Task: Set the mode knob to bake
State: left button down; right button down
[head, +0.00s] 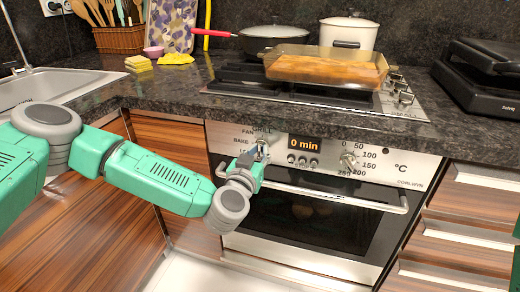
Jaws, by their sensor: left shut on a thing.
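The oven (330,215) is built in under the counter, with a steel control panel across its top. The mode knob (262,146) is at the left of this panel, with the labels GRILL, FAN and what reads as BAKE around its upper left side. My left gripper (257,155) is at the knob and shut on it, covering its lower left part. I cannot tell which label the knob points to.
A display (309,145) reads 0 min, with small buttons below it. The temperature knob (348,160) is further right. The oven door handle (340,196) runs just below the panel. A glass baking dish (326,68), a black pan (273,42) and a white pot (348,33) stand above.

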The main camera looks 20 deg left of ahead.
pick_arm(q)
jog(key=shift+w+r, duration=0.1)
jog(key=shift+r, duration=0.05)
jog(key=shift+a+r+m+p, duration=0.1)
jog(key=shift+m+p, duration=0.3)
jog(key=shift+p, duration=0.25)
jog(key=shift+r+m+p, duration=0.1)
jog(key=shift+m+p, duration=0.7)
jog(key=shift+p, duration=0.2)
jog(key=shift+w+m+p, duration=0.1)
jog(key=shift+m+p, duration=0.7)
jog(key=shift+p, duration=0.15)
jog(key=shift+m, duration=0.3)
